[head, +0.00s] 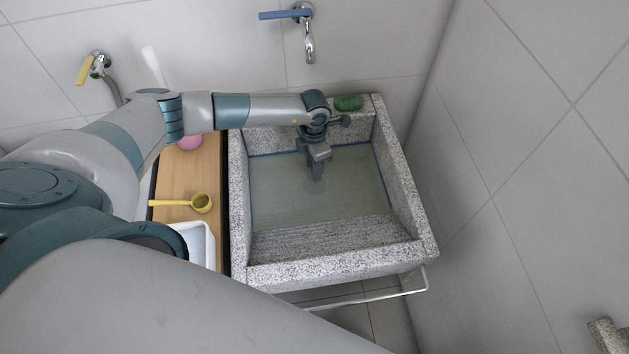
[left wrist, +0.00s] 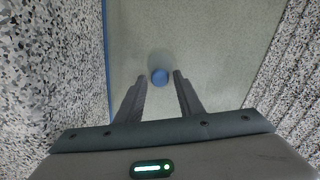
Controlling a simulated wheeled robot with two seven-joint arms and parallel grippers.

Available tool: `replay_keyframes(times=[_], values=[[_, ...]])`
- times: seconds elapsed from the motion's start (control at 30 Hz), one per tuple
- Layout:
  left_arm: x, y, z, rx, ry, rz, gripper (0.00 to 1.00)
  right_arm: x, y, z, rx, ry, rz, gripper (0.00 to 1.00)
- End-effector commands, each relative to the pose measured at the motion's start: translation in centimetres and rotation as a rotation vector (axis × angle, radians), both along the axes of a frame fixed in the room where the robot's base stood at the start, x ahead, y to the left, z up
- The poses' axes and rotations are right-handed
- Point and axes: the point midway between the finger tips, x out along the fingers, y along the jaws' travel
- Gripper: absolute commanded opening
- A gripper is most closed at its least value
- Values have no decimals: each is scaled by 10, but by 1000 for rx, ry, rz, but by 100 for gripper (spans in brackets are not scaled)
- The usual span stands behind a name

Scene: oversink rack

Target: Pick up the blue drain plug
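The blue drain plug (left wrist: 160,77) is a small round blue disc in the left wrist view, at the bottom of the sink, seen through the water. In the head view it is hidden behind my gripper. My left gripper (head: 317,178) points down into the granite sink (head: 340,272). In the left wrist view its two fingers (left wrist: 160,86) are apart, with the plug showing just beyond and between the tips. Nothing is held between them. I cannot tell how far the tips are above the plug. My right gripper is in neither view.
Granite walls and a ribbed sloping slab surround the water (head: 290,190). A green item (head: 349,103) lies on the back rim. A yellow ladle (head: 200,203), a pink object (head: 190,143) and a white bin (head: 196,241) are at the left. A blue-handled tap (head: 309,48) hangs above.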

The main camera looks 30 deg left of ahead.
Motion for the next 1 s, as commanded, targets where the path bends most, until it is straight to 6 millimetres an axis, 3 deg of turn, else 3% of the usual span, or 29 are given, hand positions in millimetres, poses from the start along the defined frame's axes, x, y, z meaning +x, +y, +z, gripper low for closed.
replay_keyframes(times=[0.13, 0.33, 0.87, 1.0], values=[[2, -2, -12, 0, 1, 0, 34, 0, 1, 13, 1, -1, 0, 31], [2, -2, -32, -1, 2, 0, 34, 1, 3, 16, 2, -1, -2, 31], [2, -2, -35, -1, 0, 0, 34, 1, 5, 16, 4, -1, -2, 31], [2, -2, -35, -1, 0, 0, 0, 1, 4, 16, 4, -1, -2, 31]])
